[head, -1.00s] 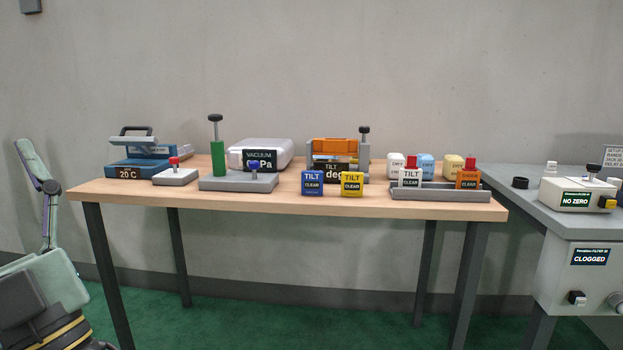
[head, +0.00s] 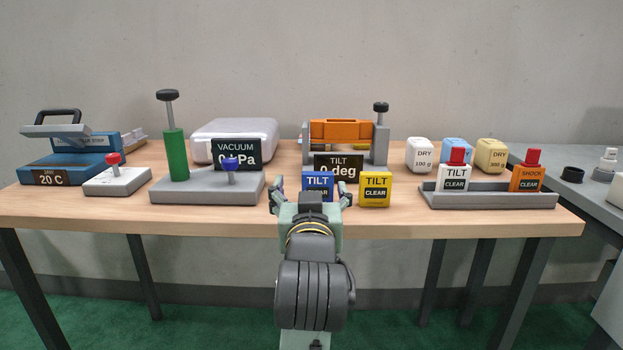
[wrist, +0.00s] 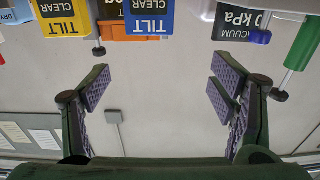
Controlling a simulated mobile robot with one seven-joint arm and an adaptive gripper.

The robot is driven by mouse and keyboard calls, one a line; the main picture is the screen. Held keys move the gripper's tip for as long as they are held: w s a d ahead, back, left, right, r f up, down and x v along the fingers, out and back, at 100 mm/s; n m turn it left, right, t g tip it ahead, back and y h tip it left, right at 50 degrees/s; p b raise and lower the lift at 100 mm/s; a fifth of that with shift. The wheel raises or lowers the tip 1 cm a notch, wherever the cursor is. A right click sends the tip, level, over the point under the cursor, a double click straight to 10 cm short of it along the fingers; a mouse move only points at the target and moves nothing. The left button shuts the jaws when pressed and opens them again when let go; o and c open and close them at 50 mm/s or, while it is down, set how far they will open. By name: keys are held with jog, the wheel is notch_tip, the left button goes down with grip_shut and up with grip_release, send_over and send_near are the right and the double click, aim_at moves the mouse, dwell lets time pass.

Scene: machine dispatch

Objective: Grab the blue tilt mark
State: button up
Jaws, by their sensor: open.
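The blue tilt mark (head: 318,182) is a small blue block with a "TILT" and "CLEAR" label, standing upright at the table's front edge. My gripper (head: 311,190) is open and empty in front of it, hiding its lower part. In the wrist view, which is upside down, the blue tilt mark (wrist: 150,15) shows at the top, between and beyond the spread fingers of my gripper (wrist: 160,85). A gap shows between fingers and block. The yellow tilt mark (head: 375,188) stands close on its right; it also shows in the wrist view (wrist: 62,15).
The orange tilt device (head: 342,131) stands behind the blue mark. The vacuum base (head: 195,190) with its green post is to the left. A grey tray (head: 490,200) holding white and orange marks is at the right. The wooden table (head: 100,215) has little bare room near the mark.

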aim_at(318, 173)
jog(key=w+p, duration=0.2)
jog(key=p, duration=0.1)
jog(key=w+p, duration=0.2)
jog(key=p, duration=0.1)
jog(key=w+d+p, duration=0.1)
jog(key=w+p, duration=0.1)
jog(key=p, duration=0.2)
jog(key=shift+f, duration=0.35)
jog(key=shift+w+d+f+p, duration=0.1)
jog(key=shift+w+p, duration=0.2)
jog(key=shift+w, duration=0.6)
jog(key=shift+w+a+f+p, duration=0.1)
jog(key=shift+w+p, duration=0.15)
jog(key=shift+w, duration=0.65)
jog(key=shift+w+d+f+p, duration=0.1)
jog(key=shift+w+p, duration=0.2)
jog(key=shift+w, duration=0.6)
jog(key=shift+c, duration=0.2)
jog(key=c, duration=1.2)
jog(key=shift+o, duration=0.2)
jog(key=shift+r, duration=0.1)
